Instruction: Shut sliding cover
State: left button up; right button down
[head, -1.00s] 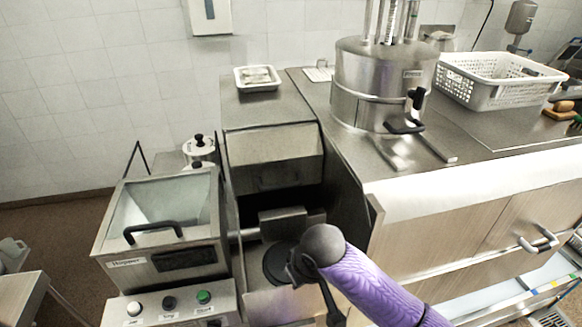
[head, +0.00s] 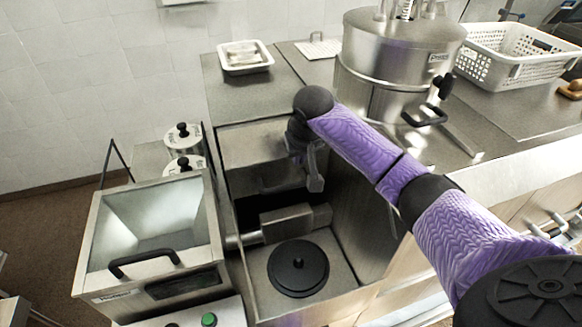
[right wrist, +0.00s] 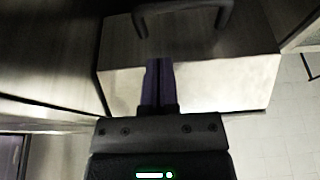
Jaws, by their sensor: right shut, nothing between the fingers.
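The sliding cover (head: 258,145) is a metal hood-like panel at the back of the open machine bay. A dark handle shows faintly on its lower face, and clearly at the top of the right wrist view (right wrist: 183,8). The bay below and in front of it is open, showing a black round disc with a knob (head: 298,267) and a metal block (head: 295,221). My right gripper (head: 315,182) is shut and empty, pointing down in front of the cover's right part. In the wrist view its fingers (right wrist: 158,65) overlap the bright metal panel below the handle; contact cannot be told. My left gripper is out of view.
A glass-lidded hopper (head: 150,235) with a black handle stands left of the bay. A steel cylindrical machine (head: 385,95) stands on the counter at right, near my right arm. A white tray (head: 245,68) and a perforated basket (head: 515,72) sit on the counter.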

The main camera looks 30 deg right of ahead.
jog(key=b+x, duration=0.1)
jog(key=x, duration=0.6)
jog(key=shift+f, duration=0.4)
jog(key=shift+w, duration=0.1)
